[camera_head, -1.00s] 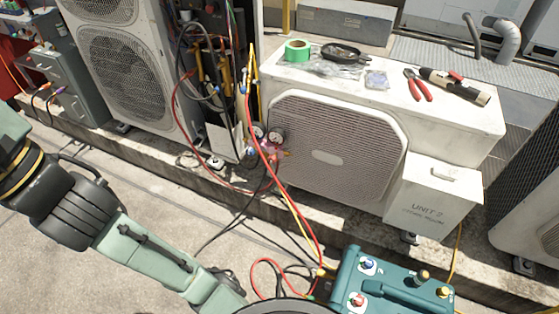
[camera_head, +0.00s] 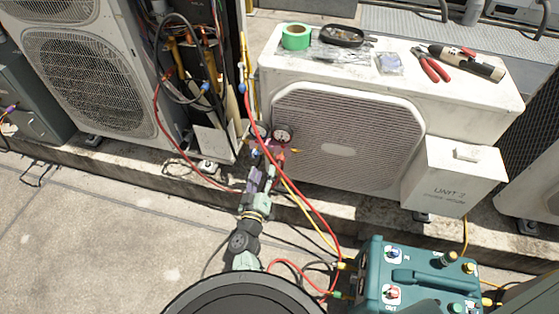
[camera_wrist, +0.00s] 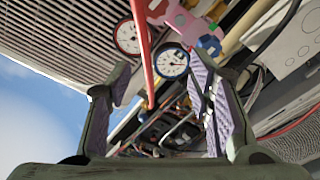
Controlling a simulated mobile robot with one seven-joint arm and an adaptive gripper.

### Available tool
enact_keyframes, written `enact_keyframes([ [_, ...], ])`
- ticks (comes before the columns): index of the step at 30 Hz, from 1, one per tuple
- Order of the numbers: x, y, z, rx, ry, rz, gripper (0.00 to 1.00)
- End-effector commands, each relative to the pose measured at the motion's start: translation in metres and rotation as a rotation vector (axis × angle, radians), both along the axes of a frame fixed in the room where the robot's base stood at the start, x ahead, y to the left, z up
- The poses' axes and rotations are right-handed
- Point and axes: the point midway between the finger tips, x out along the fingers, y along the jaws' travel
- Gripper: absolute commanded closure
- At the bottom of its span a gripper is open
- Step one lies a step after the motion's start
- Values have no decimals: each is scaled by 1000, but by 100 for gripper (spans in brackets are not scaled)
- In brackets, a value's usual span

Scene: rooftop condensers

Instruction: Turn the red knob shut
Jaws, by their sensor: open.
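The gauge manifold (camera_head: 277,150) hangs by the left front edge of the white unit, with a pinkish-red body. In the wrist view its body (camera_wrist: 182,18) is at the top, with a red-rimmed gauge (camera_wrist: 127,38), a blue-rimmed gauge (camera_wrist: 172,62) and a blue part (camera_wrist: 210,45). A red knob (camera_head: 393,292) shows on the teal machine (camera_head: 375,262). My gripper (camera_head: 263,170) is just below the manifold in the head view. In the wrist view its fingers (camera_wrist: 158,82) are apart, with a red hose passing across the gap.
An open unit with cables is at left.

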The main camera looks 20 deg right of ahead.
Motion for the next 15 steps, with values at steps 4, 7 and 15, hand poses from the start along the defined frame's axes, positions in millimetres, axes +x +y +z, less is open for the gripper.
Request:
enact_keyframes([
  [4,-23,-21,-33,-11,75,-66,53],
  [7,-21,-27,-37,-14,84,-74,53],
  [15,20,-54,-35,-16,82,-73,53],
])
